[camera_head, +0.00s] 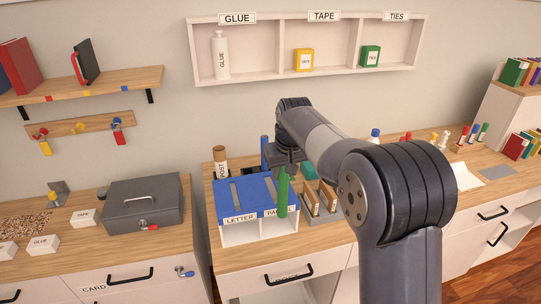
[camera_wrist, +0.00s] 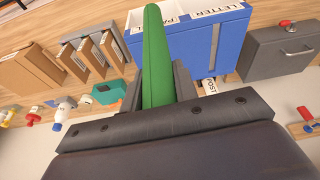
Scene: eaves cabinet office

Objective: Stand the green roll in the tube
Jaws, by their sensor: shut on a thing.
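The green roll (camera_head: 282,192) hangs roughly upright from my gripper (camera_head: 284,163), in front of the blue-topped box's right part. My gripper is shut on its upper part. In the wrist view the roll (camera_wrist: 156,50) stands out between the two dark fingers (camera_wrist: 158,88). The brown tube (camera_head: 220,154) labelled POST stands behind the box's left side, to the left of my gripper. The tube's inside cannot be seen.
The blue-topped box (camera_head: 232,203) with LETTER and PARCEL slots lies between roll and tube. A blue upright thing (camera_head: 264,150) stands behind it. A grey rack (camera_head: 322,210) of brown pieces is at right. A grey cash box (camera_head: 142,203) sits left.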

